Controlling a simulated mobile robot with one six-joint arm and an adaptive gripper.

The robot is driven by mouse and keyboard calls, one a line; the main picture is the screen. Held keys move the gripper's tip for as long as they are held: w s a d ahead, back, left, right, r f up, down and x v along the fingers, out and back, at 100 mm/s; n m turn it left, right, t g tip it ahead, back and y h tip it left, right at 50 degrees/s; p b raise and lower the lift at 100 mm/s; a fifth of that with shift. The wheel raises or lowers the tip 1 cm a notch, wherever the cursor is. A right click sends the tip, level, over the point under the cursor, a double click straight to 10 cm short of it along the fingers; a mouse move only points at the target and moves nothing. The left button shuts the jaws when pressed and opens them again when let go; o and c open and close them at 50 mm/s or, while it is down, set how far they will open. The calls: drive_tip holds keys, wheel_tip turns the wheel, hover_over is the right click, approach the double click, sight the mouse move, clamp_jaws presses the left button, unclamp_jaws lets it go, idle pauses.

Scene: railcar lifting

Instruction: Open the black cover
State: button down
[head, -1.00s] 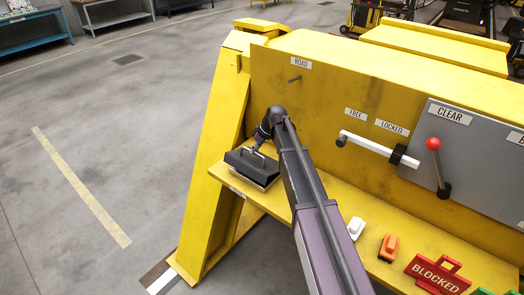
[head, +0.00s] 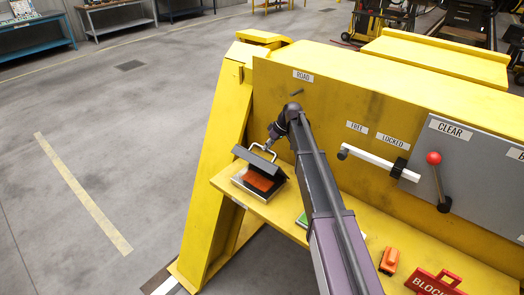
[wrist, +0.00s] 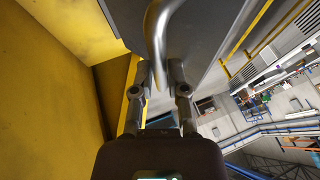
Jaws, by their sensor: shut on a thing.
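The black cover (head: 261,162) is a dark slab with a metal loop handle (head: 264,151). It is tilted up over a shallow box (head: 243,186) at the left end of the yellow ledge. A red-orange surface (head: 258,180) shows inside the box. My gripper (head: 273,136) is at the handle, above the cover. In the wrist view, my gripper (wrist: 158,84) is shut on the bent metal handle (wrist: 157,38). The cover's grey face (wrist: 200,35) fills the upper middle there.
The yellow ledge (head: 275,211) carries a green item (head: 302,219), an orange block (head: 389,261) and a red sign (head: 433,284). Above it are a white bar (head: 370,161) and a red-knobbed lever (head: 438,183). Open floor lies left of the yellow frame.

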drive_tip(key=shift+w+d+f, duration=0.15)
drive_tip(key=shift+w+d, duration=0.95)
drive_tip(key=shift+w, duration=0.3)
drive_tip(key=c, duration=0.6)
unclamp_jaws()
drive_tip(key=shift+w+a+f, duration=0.1)
drive_tip(key=shift+w+f, duration=0.05)
drive_tip(key=shift+c, duration=0.2)
